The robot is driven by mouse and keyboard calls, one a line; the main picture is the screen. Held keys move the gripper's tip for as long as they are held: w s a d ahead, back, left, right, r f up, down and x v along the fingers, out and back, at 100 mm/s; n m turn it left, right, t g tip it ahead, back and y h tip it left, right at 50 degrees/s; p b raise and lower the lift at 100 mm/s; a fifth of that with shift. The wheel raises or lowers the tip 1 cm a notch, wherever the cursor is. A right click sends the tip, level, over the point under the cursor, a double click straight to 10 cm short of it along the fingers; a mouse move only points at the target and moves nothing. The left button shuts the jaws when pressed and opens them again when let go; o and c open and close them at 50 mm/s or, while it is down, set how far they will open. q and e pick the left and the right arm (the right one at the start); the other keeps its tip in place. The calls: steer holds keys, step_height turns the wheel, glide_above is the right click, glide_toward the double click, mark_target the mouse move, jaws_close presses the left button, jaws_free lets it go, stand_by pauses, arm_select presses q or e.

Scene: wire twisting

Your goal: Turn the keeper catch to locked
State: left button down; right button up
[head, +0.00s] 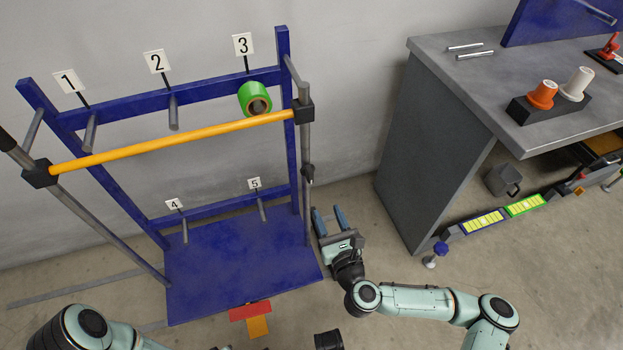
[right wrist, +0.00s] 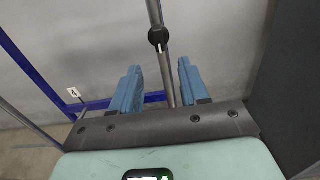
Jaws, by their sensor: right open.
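The keeper catch appears to be the small black round piece (head: 308,172) on the grey right post (head: 306,205) of the blue rack. In the right wrist view this black knob (right wrist: 158,36) sits on the post straight ahead, with a short pale mark or lever pointing down. My right gripper (head: 329,212) is open and empty, just right of the post and below the knob. In the right wrist view its blue fingers (right wrist: 160,70) stand apart, with the knob beyond their tips and not touched. My left gripper is out of view.
An orange bar (head: 170,142) spans the rack (head: 240,255) between black end blocks. A green roll (head: 256,98) hangs at peg 3. A grey workbench (head: 440,85) with spools stands at the right. Open floor (head: 360,215) lies between the rack and the bench.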

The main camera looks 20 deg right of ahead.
mark_target(311, 178)
steer(key=w+b, duration=0.1)
steer(key=w, duration=0.6)
steer(key=w+b, duration=0.1)
steer(key=w, duration=0.3)
steer(key=shift+a+b, duration=0.25)
steer(key=shift+b, duration=0.1)
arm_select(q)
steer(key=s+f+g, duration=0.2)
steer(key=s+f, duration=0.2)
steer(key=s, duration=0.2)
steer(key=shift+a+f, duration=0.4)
arm_select(e)
steer(key=shift+w, duration=0.7)
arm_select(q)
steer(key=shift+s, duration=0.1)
arm_select(e)
jaws_close()
